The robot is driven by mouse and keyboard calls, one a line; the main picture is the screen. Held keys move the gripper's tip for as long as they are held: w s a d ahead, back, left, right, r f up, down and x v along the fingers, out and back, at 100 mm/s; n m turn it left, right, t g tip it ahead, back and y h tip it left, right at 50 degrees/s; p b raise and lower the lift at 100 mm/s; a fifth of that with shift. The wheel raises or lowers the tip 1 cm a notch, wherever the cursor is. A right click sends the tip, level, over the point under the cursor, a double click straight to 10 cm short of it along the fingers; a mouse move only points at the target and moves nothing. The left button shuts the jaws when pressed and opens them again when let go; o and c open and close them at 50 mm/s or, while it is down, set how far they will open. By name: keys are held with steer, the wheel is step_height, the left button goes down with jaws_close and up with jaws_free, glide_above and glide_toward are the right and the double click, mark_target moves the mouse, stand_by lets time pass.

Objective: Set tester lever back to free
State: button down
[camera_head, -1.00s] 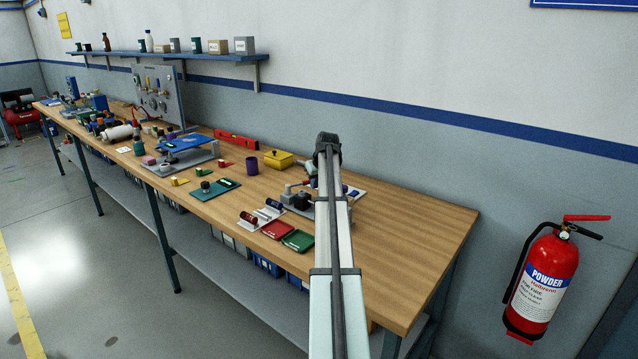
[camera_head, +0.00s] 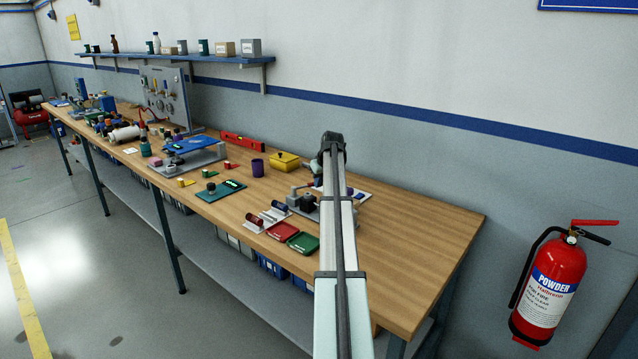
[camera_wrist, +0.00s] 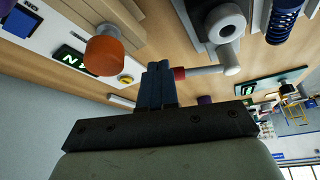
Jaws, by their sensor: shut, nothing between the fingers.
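In the wrist view a grey lever (camera_wrist: 205,72) with a red tip reaches from a round grey hub (camera_wrist: 226,22). My gripper (camera_wrist: 158,72) is shut and empty, its dark fingertips right beside the red tip. I cannot tell whether they touch it. An orange knob (camera_wrist: 103,55) stands left of the fingers, near a green label on a white panel. In the head view a small grey and black fixture (camera_head: 306,202) sits on the bench beside my arm, which partly covers it. The fingers and the lever cannot be made out there.
A blue spring (camera_wrist: 284,22) is close to the hub. On the wooden bench (camera_head: 420,235) lie a red tray (camera_head: 281,231), a green tray (camera_head: 303,243), a purple cup (camera_head: 257,167) and a yellow box (camera_head: 285,161). The bench's right end is clear. A fire extinguisher (camera_head: 548,290) hangs at right.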

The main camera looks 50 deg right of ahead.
steer(key=shift+w+d, duration=0.1)
steer(key=shift+w, duration=0.05)
steer(key=w+d+n, duration=0.1)
steer(key=w+n+y, duration=0.1)
steer(key=n, duration=0.1)
steer(key=shift+w+d, duration=0.15)
steer(key=shift+d, duration=0.2)
steer(key=w+n+y, duration=0.1)
steer(key=w+n, duration=0.1)
steer(key=n, duration=0.1)
steer(key=shift+w+d+n+y, duration=0.3)
steer(key=shift+d+y, duration=0.1)
steer(key=shift+w, duration=1.1)
steer(key=shift+w+a, duration=0.1)
steer(key=shift+w, duration=0.05)
steer(key=shift+s+d+f, duration=0.15)
steer(key=shift+s+d, duration=0.05)
steer(key=shift+s, duration=0.35)
steer(key=s, duration=0.1)
steer(key=s+d, duration=0.1)
steer(key=shift+s+d+f, duration=0.1)
steer(key=shift+s+f, duration=0.15)
steer(key=shift+s, duration=0.1)
steer(key=d+v, duration=0.1)
steer(key=v, duration=0.9)
